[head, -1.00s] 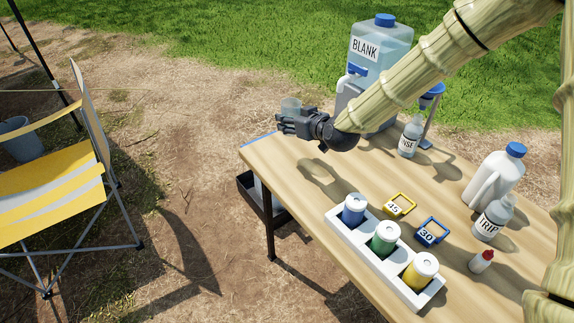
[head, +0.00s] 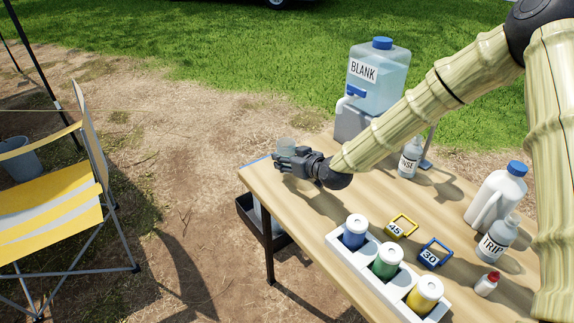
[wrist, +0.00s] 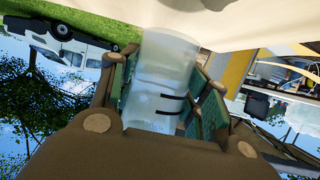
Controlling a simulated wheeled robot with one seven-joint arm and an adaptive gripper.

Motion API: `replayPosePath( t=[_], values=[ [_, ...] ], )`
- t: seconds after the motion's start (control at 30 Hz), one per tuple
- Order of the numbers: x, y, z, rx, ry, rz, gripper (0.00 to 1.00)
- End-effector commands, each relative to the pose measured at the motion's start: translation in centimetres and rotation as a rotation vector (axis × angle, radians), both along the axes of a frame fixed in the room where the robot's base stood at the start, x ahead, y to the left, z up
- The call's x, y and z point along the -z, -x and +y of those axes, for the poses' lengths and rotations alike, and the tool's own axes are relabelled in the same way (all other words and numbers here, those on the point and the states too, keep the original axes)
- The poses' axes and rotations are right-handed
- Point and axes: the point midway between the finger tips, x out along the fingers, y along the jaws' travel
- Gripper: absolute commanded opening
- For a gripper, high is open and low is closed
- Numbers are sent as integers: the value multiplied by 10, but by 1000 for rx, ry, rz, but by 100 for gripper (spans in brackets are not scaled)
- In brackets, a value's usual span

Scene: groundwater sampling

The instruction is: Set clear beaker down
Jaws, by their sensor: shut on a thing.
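The clear beaker (head: 286,146) is at the far left corner of the table (head: 262,178). My gripper (head: 287,158) is shut on it, and the beaker's upper part shows above the fingers. In the wrist view the beaker (wrist: 165,75) stands between the two green-padded fingers (wrist: 165,100), with dark marks on its wall. The fingers hide the beaker's lower part in the head view. The gripper is low over the tabletop; I cannot tell whether the beaker's base touches it.
A BLANK water jug (head: 378,78) stands at the back. A rinse bottle (head: 410,158) is right of my arm. A white rack (head: 350,262) holds three capped bottles. Yellow (head: 402,226) and blue (head: 435,252) tags, a TRIP bottle (head: 495,243) and a white jug (head: 495,195) are on the right.

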Motion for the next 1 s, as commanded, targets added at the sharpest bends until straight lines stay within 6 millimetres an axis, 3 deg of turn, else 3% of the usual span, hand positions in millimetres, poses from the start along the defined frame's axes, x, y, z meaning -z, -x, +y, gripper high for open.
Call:
replayPosePath(
  t=[0.2,0.6,0.63,0.73,1.0],
  values=[
    [25,0,0,1,-1,3,18],
    [30,0,0,0,0,1,18],
    [30,0,0,0,0,1,48],
    [29,0,0,0,0,1,66],
    [29,0,0,0,0,1,68]
  ],
)
